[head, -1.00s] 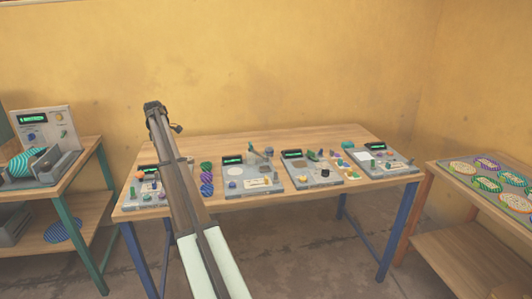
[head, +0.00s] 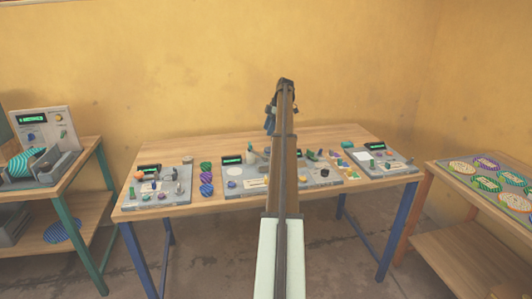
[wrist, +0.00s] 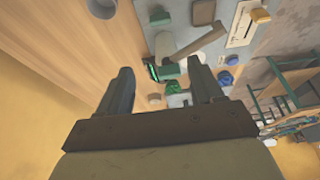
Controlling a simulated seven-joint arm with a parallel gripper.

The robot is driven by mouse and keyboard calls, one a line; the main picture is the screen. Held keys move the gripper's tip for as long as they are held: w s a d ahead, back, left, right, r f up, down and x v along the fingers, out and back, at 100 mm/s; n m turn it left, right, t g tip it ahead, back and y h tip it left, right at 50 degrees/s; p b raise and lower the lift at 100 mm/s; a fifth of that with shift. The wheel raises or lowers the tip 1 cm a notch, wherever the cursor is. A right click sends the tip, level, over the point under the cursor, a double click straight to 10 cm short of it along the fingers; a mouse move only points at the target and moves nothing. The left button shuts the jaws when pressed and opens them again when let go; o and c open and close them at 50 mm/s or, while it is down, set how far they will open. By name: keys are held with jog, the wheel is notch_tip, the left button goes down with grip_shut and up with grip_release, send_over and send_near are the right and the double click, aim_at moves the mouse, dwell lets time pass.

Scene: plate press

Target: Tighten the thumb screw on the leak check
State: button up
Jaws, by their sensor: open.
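My gripper (head: 271,122) hangs over the back middle of the workbench. In the wrist view its two fingers (wrist: 161,68) are apart with nothing held between them. Beyond them lies a grey panel with a green-lit display (wrist: 152,71), a dark green knob (wrist: 173,88), a grey bar on a round base (wrist: 195,42) and a blue knob (wrist: 230,77). No label is readable, so I cannot tell which panel is the leak check or which part is its thumb screw. My arm hides part of the middle panels in the head view.
The left panel (head: 170,199) and right panel (head: 397,167) stand on the bench (head: 215,145). Several striped discs (head: 206,178) lie between panels. A side table (head: 455,195) with patterned plates is at right; a shelf with a machine (head: 45,165) is at left.

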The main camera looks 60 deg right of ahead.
aim_at(265, 154)
jog(key=x, duration=0.4)
jog(key=s+d+x, duration=0.1)
jog(key=x, duration=0.3)
jog(key=s+f+x, duration=0.1)
jog(key=x, duration=0.3)
jog(key=shift+s+d, duration=0.15)
jog(key=shift+d, duration=0.05)
jog(key=shift+c, duration=0.4)
jog(key=c, duration=1)
